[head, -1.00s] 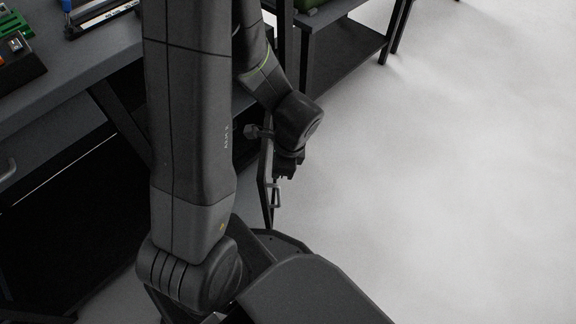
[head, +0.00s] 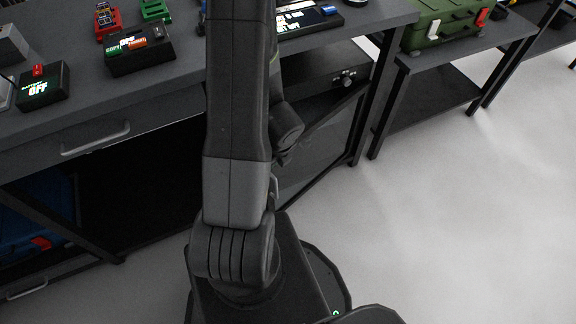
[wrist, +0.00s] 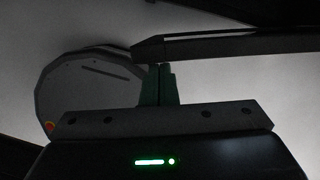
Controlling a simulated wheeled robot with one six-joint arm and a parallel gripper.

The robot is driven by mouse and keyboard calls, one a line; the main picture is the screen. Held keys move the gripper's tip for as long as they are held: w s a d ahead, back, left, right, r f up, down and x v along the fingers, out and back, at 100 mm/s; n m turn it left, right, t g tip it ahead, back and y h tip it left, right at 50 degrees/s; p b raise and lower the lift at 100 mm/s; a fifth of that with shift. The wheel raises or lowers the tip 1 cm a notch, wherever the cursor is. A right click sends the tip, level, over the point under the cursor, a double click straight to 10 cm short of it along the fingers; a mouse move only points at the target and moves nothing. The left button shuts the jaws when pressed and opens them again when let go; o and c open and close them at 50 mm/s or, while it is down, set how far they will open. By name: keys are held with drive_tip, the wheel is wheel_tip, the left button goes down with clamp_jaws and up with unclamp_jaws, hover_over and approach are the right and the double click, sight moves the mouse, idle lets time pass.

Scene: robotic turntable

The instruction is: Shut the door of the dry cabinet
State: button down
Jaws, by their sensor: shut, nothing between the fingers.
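The dry cabinet (head: 325,68) is a dark box under the bench, with a small knob at its upper right. Its door (head: 317,160) appears as a grey glassy panel in a dark frame, standing out from the cabinet at an angle. A handle shows at the panel's near edge, partly hidden by my arm. In the wrist view, a dark bar (wrist: 230,43), probably the door's frame, crosses the upper right just beyond my fingertips. My gripper (wrist: 158,80) is shut and empty, close to that bar; I cannot tell whether they touch. In the head view my arm hides the fingers.
The bench (head: 170,85) carries several small devices. A drawer handle (head: 95,140) sits on its front. A blue case (head: 35,225) lies below at the left. A green case (head: 445,22) stands on a side table. The floor at the right is clear.

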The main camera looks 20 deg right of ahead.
drive_tip(key=shift+w+a+m+p, duration=0.2)
drive_tip(key=shift+w+a+p, duration=0.15)
drive_tip(key=shift+w, duration=0.5)
drive_tip(key=shift+w+a+m+p, duration=0.2)
drive_tip(key=shift+w+a+p, duration=0.15)
drive_tip(key=shift+w, duration=0.45)
drive_tip(key=shift+s, duration=0.1)
